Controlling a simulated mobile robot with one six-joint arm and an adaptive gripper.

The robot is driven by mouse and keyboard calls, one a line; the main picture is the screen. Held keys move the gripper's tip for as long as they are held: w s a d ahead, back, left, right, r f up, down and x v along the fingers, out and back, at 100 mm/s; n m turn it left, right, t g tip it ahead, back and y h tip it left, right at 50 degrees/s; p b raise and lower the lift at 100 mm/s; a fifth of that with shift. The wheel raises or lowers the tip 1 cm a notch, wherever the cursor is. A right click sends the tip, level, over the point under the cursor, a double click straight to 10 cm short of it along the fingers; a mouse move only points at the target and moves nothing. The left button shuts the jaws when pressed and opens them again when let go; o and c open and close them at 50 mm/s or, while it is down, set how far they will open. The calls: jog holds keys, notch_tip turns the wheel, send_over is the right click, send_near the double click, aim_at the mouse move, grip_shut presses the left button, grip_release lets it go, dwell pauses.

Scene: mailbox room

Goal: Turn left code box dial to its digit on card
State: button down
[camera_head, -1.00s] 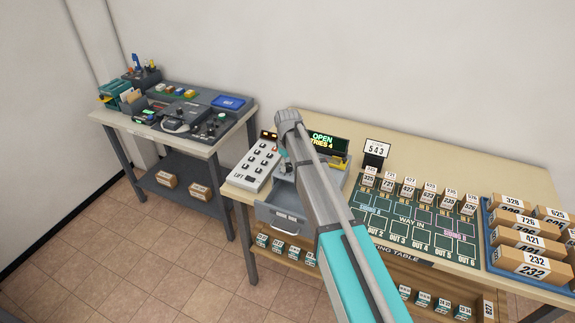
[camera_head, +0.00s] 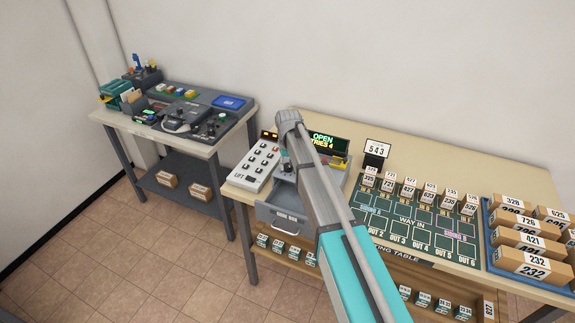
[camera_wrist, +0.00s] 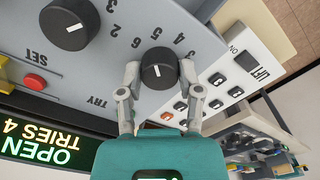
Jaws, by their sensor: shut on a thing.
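The grey code box (camera_head: 268,211) stands on the table with a lit sign (camera_head: 325,139) reading OPEN, TRIES 4. In the wrist view, which shows it upside down, the left dial (camera_wrist: 158,68) is a black round knob with a white pointer line, with digits around it. My gripper (camera_wrist: 158,73) is shut on this dial, one finger on each side. A second black dial (camera_wrist: 70,22) with a white line is beside it, free. The card (camera_head: 377,149) reads 543 and stands on the table behind. My arm hides most of the box in the head view.
A white LIFT button panel (camera_head: 256,165) adjoins the code box. A red button (camera_wrist: 35,82) and a yellow part (camera_wrist: 3,80) are near the second dial. A green sorting board (camera_head: 415,220) and a blue tray (camera_head: 491,265) of parcels lie to the right.

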jog(key=shift+m, duration=0.7)
jog(key=shift+c, duration=1.3)
grip_release()
jog(key=shift+s, duration=0.1)
